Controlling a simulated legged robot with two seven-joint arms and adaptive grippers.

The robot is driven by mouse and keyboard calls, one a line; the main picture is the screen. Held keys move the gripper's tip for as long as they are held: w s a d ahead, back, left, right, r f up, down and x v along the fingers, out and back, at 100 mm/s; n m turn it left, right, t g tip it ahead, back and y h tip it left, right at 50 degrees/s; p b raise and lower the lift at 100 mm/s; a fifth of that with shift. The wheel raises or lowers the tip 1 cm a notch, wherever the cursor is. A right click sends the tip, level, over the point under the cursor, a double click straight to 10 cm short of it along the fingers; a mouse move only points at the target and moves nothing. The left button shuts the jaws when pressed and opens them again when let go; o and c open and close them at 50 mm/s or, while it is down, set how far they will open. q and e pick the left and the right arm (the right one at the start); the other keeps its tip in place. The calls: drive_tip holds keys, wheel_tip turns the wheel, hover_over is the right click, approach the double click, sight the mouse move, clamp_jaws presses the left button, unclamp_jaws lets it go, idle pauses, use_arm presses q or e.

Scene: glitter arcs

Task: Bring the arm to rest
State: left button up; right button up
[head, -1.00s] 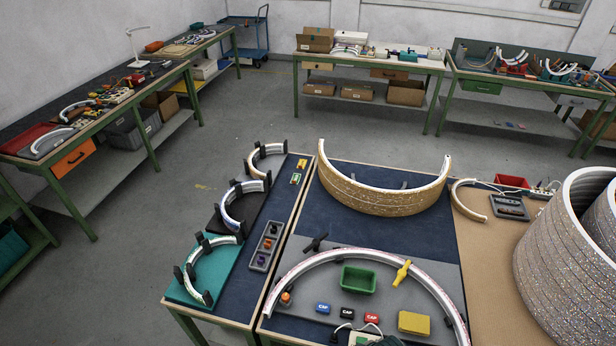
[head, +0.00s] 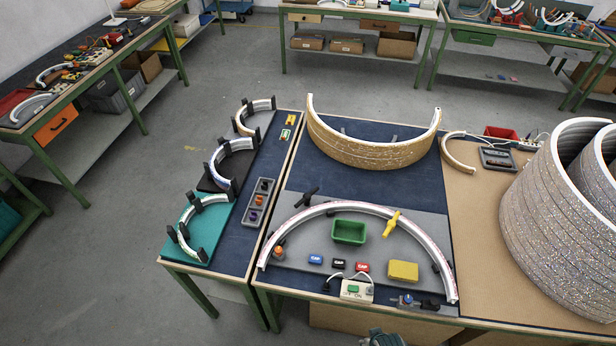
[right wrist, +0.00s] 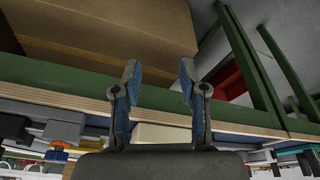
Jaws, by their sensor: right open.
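My right gripper (right wrist: 159,78) is open, with two dark fingers spread and nothing between them in the right wrist view. It is in front of the near table's wooden edge (right wrist: 55,93) and green frame, with no visible contact. A small dark part at the bottom edge of the head view (head: 385,338) seems to be this gripper. The rest of the right arm is hidden. My left gripper is in neither view.
A white arc (head: 345,207) spans a grey mat with a green bin (head: 349,231), a yellow block (head: 403,271) and coloured caps. A gold glitter arc (head: 372,152) stands behind. Large glitter rings (head: 560,220) stand right. A cardboard box (right wrist: 110,35) is close to the gripper.

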drive_tip(key=s+d+f+g+b, duration=0.1)
drive_tip(key=s+f, duration=0.3)
drive_tip(key=f, duration=0.7)
drive_tip(key=s+f, duration=0.3)
drive_tip(key=f, duration=0.9)
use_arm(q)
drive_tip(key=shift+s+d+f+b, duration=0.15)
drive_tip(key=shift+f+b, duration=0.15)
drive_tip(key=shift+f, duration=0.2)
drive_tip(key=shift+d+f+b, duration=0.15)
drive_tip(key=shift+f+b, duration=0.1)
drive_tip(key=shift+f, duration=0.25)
use_arm(e)
drive_tip(key=s+d+f+g, duration=0.1)
drive_tip(key=s+d+f, duration=0.1)
drive_tip(key=s+f, duration=0.8)
drive_tip(key=s, duration=0.4)
drive_tip(key=shift+d, duration=0.3)
